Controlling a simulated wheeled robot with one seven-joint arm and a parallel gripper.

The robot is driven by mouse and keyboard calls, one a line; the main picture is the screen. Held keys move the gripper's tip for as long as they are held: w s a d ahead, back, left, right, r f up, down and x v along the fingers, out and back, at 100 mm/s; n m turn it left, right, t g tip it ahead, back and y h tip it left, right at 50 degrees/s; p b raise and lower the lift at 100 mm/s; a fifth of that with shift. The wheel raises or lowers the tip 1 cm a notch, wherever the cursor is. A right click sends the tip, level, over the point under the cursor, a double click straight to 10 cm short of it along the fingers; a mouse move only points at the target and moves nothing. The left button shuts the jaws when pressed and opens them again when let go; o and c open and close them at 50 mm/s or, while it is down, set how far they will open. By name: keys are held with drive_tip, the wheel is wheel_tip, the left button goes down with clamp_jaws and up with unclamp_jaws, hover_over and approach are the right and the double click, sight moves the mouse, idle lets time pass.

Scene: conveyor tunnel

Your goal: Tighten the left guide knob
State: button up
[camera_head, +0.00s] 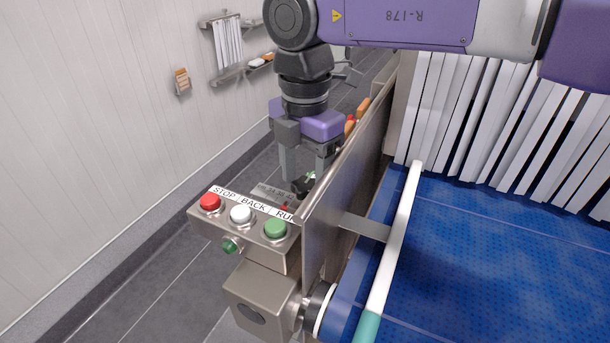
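My gripper (306,174) points down behind the button box, beside the steel side plate. Its two grey fingers are spread apart. A dark knob (302,185) shows just below and between the fingertips, with a bit of green near it. The side plate partly hides this spot, and I cannot tell whether the fingers touch the knob. The white guide rail (401,238), teal at its near end, runs along the left edge of the blue belt (480,265). A flat metal bracket (362,226) joins the rail to the side plate.
The steel side plate (345,170) stands close to my gripper's right. White strip curtains (500,120) hang over the belt. The floor at left is clear.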

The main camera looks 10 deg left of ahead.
sight(305, 183)
wheel_tip(305, 183, up, 8)
drive_tip(key=shift+f+b, duration=0.1)
drive_tip(key=shift+b, duration=0.2)
idle(0.4)
